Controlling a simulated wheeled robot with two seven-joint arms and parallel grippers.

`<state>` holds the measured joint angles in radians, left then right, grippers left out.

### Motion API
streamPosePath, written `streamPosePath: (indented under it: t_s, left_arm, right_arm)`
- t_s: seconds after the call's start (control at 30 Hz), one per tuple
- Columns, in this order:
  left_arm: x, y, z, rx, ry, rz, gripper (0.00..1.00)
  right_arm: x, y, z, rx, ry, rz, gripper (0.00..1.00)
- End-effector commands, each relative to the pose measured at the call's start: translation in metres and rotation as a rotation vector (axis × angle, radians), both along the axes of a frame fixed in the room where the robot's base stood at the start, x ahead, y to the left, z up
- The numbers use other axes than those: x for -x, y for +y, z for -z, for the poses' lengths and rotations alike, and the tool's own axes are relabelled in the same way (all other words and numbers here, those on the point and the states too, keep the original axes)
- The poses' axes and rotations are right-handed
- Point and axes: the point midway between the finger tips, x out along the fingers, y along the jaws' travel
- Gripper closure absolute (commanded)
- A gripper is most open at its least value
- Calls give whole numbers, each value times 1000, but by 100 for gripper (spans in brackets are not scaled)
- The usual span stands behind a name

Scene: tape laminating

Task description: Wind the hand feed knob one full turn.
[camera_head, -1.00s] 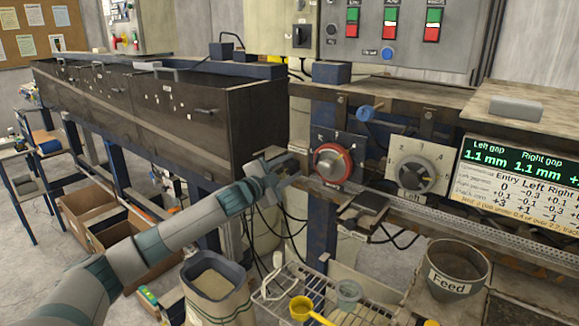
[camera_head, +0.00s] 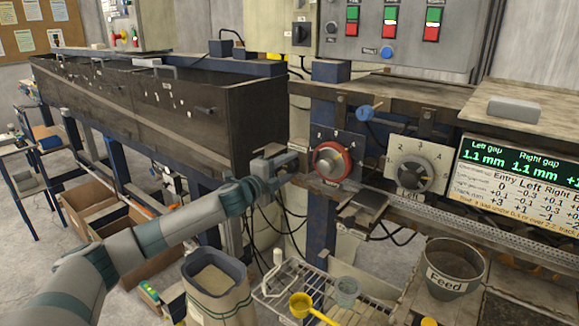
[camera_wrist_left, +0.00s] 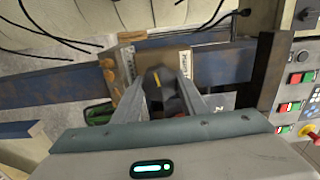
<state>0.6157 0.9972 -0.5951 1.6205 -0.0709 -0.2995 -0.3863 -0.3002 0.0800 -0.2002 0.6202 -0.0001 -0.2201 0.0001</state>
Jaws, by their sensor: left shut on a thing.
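My left gripper (camera_head: 290,162) reaches in from the left, just left of the red-rimmed dial (camera_head: 332,162) in the head view. In the left wrist view its two fingers (camera_wrist_left: 160,90) are shut on a dark knob (camera_wrist_left: 158,77) with a yellow line on it. I take this for the hand feed knob; in the head view I cannot make it out behind the gripper. My right gripper is in neither view.
The grey Left dial (camera_head: 415,175) and the gap display (camera_head: 520,165) are to the right. A long dark trough (camera_head: 150,110) runs behind my left arm. A sack (camera_head: 215,285), a wire rack (camera_head: 320,300) and the Feed pot (camera_head: 452,270) stand below.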

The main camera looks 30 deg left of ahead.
Motion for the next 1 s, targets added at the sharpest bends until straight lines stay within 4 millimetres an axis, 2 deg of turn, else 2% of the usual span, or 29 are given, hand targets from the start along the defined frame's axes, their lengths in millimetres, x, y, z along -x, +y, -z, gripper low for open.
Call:
streamPosePath:
  t_s: [0.23,0.27,0.3,0.33,0.77,1.0]
  left_arm:
    - [0,0,0,1,1,0,84]
    - [0,0,1,1,1,0,54]
    - [0,0,1,1,1,0,45]
    - [0,0,1,1,1,0,43]
    - [4,1,1,1,1,0,43]
    - [24,2,4,0,2,0,43]
  right_arm:
    - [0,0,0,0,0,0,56]
    - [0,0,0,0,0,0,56]
    - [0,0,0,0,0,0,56]
    - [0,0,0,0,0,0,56]
    - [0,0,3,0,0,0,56]
    - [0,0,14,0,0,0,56]
